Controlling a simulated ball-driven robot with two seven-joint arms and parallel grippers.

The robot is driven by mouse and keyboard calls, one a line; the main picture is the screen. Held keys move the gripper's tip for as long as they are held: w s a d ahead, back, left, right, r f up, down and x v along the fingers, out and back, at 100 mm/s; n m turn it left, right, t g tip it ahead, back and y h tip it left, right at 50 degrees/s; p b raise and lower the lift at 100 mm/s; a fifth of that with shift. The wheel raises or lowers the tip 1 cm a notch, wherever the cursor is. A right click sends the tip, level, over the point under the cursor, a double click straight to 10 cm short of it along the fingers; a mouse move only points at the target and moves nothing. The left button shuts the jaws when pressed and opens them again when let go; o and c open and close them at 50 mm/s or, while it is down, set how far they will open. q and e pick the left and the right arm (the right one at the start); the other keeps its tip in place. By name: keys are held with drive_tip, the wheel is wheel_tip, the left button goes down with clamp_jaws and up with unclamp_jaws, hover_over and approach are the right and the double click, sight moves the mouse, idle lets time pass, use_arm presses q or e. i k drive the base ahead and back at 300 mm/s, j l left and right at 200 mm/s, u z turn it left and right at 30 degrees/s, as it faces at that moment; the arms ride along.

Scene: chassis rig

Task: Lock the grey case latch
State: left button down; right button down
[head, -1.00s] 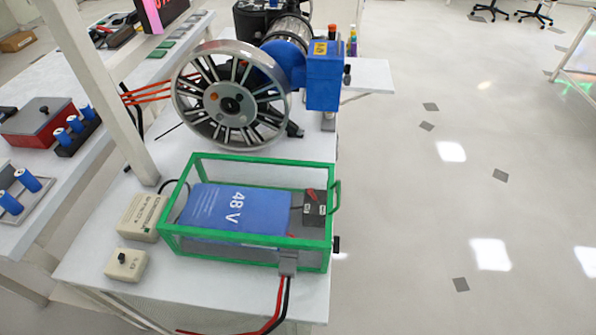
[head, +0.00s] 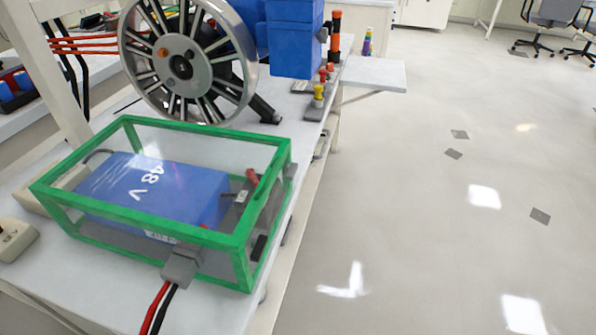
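A clear case with a green frame (head: 190,228) stands on the white bench in the head view. A blue battery marked 48 V (head: 160,195) lies inside it. A grey block (head: 182,265) sits on the case's front lower edge, with red and black cables (head: 157,305) running down from it. A small grey piece (head: 291,172) shows at the case's far right corner. I cannot tell which of these grey parts is the latch, or whether it is locked. Neither gripper is in view.
A large spoked metal wheel (head: 187,62) and a blue housing (head: 294,38) stand behind the case. A beige box (head: 15,240) sits to its left. A white side shelf (head: 372,75) juts out at the back right. The floor right of the bench is clear.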

sight(292, 169)
drive_tip(key=l+z, duration=0.15)
drive_tip(key=l, duration=0.8)
drive_tip(key=l+z, duration=0.2)
drive_tip(key=l, duration=0.75)
drive_tip(key=i, duration=0.05)
